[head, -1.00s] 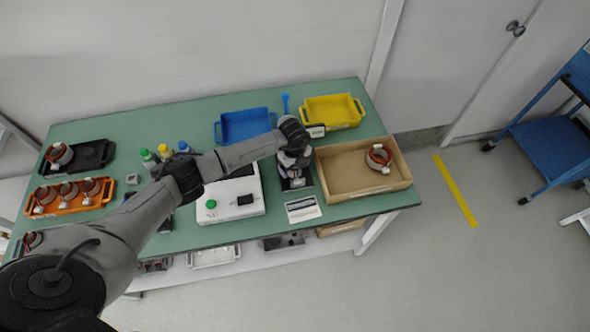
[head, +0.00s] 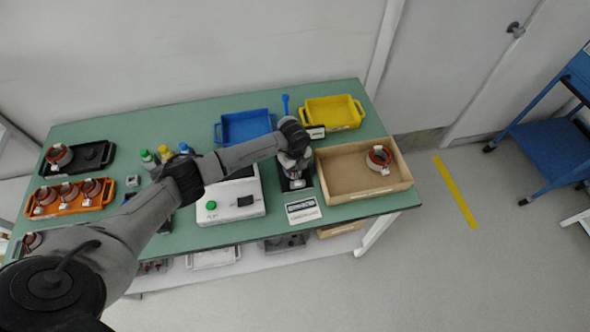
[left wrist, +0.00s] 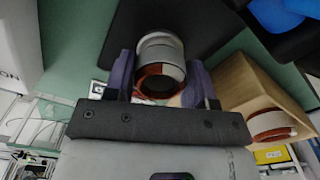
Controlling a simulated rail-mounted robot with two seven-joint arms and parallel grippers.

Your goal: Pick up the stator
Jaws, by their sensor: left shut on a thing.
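My left gripper (head: 295,160) is over a dark stand (head: 297,184) on the green bench, between the white tester and the wooden box. In the left wrist view the gripper's two fingers (left wrist: 160,80) are shut on a stator (left wrist: 158,60), a silver ring with reddish-brown windings, one finger on each side. In the head view the gripper mostly hides this stator. I cannot tell whether it touches the stand. Another stator (head: 379,158) lies in the wooden box (head: 335,190). My right gripper is not in view.
The white tester (head: 230,205) with a green button stands left of the stand, a printed card (head: 303,210) in front. Blue (head: 245,127) and yellow (head: 335,112) trays are behind. An orange tray (head: 58,209) with several stators and a black tray (head: 97,155) are far left.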

